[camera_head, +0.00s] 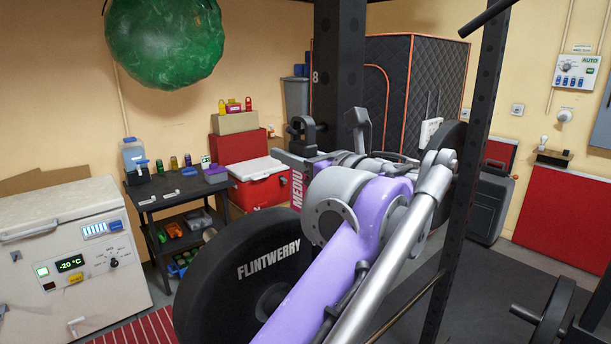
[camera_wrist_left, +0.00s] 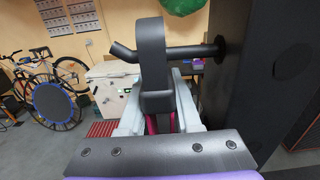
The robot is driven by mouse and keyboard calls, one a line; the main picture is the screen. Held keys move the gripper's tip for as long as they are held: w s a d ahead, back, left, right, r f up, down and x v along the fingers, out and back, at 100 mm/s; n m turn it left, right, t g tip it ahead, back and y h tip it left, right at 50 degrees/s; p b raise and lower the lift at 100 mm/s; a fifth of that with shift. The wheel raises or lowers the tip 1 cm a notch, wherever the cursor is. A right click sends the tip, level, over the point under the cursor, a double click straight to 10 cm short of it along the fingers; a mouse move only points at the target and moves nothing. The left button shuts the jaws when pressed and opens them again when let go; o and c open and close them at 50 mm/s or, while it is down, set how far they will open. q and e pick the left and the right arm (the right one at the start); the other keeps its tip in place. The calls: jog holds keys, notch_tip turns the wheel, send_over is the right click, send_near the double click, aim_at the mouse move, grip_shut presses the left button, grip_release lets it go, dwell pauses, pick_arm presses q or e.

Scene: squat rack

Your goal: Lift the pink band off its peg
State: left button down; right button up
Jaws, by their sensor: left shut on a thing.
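The pink band (camera_head: 297,190) hangs below its black peg, with part of the word MEDIUM showing. In the left wrist view a dark upright loop (camera_wrist_left: 153,45) goes around the black peg (camera_wrist_left: 200,52), and a strip of pink band (camera_wrist_left: 151,123) shows beneath it. The peg has an upturned tip on the left. My left gripper (camera_head: 312,158) is at the top of the band, just below the peg. In the wrist view its pale fingers (camera_wrist_left: 158,95) are shut on the band under the loop. My right gripper is not in view.
The black rack post (camera_wrist_left: 240,70) stands close on the right of my left gripper. A green ball (camera_head: 165,40) is at upper left. A black shelf table (camera_head: 175,190) and white freezer (camera_head: 70,255) stand behind.

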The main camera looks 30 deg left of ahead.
pick_arm(q)
jog(key=shift+s+a+r, duration=0.1)
jog(key=shift+s+a, duration=0.2)
jog(key=shift+s, duration=0.4)
jog(key=shift+s+a+r, duration=0.15)
jog(key=shift+s+a, duration=0.15)
jog(key=shift+s, duration=0.45)
jog(key=shift+s+a+r, duration=0.1)
jog(key=shift+s+a, duration=0.2)
jog(key=shift+s, duration=0.4)
jog(key=s+a, duration=0.2)
jog(key=s, duration=0.4)
jog(key=shift+s+a, duration=0.25)
jog(key=shift+a, duration=0.1)
jog(key=shift+w, duration=0.15)
